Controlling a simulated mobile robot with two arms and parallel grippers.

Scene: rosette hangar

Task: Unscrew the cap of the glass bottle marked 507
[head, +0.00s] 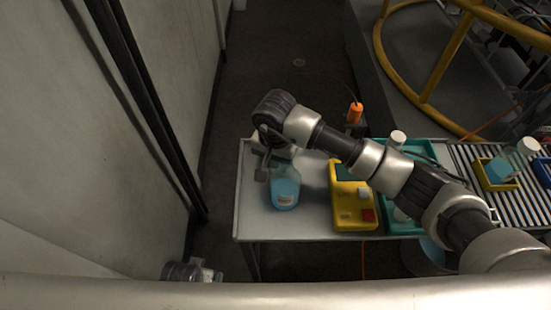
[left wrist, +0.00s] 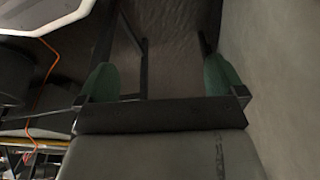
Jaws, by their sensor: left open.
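A glass bottle (head: 285,188) with blue liquid stands upright near the left end of the table. A pale label shows on its front, but its number is too small to read. My right gripper (head: 264,166) is at the bottle's neck, with its arm coming in from the right. The gripper and wrist cover the bottle's top, so I cannot see the cap or whether the jaws grip it. My left gripper (left wrist: 160,73) is open and empty, its two green pads apart over dark floor. It hangs low at the bottom left in the head view (head: 208,274), away from the bottle.
The table (head: 310,226) holds a yellow tray (head: 354,222) with small blocks and a teal tray (head: 410,228) right of the bottle. A roller conveyor (head: 470,160) lies further right. A grey wall (head: 100,130) stands close on the left. Bare table surrounds the bottle's front.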

